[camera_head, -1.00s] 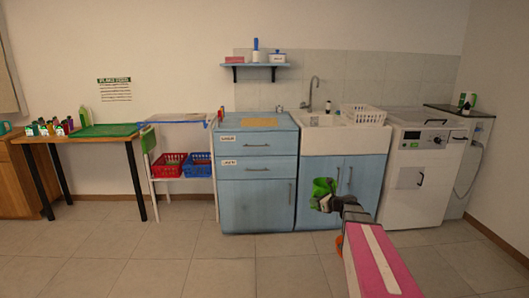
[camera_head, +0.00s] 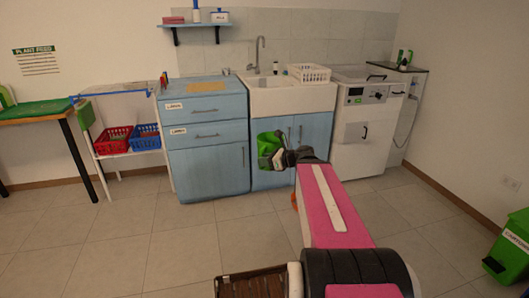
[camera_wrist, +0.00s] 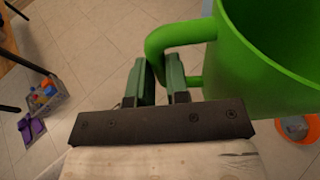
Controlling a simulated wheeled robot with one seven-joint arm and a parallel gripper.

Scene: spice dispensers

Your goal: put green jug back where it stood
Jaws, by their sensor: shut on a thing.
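The green jug (camera_head: 268,150) is held in the air in front of the blue sink cabinet in the head view. In the wrist view the jug (camera_wrist: 275,65) fills the upper right, its open mouth partly showing. My gripper (camera_head: 287,158) is shut on the jug's handle. In the wrist view its two dark green fingers (camera_wrist: 160,82) stand at the handle loop, with the jug's body to the right. The jug's underside is hidden. No empty spot is clearly marked as the jug's former place.
A blue drawer cabinet (camera_head: 208,165), white sink (camera_head: 285,97) with dish rack (camera_head: 309,73) and white washer (camera_head: 362,125) line the wall. A green-topped table (camera_head: 35,110) is at left, a green bin (camera_head: 510,245) at right. A grey crate (camera_wrist: 45,98) lies on the floor.

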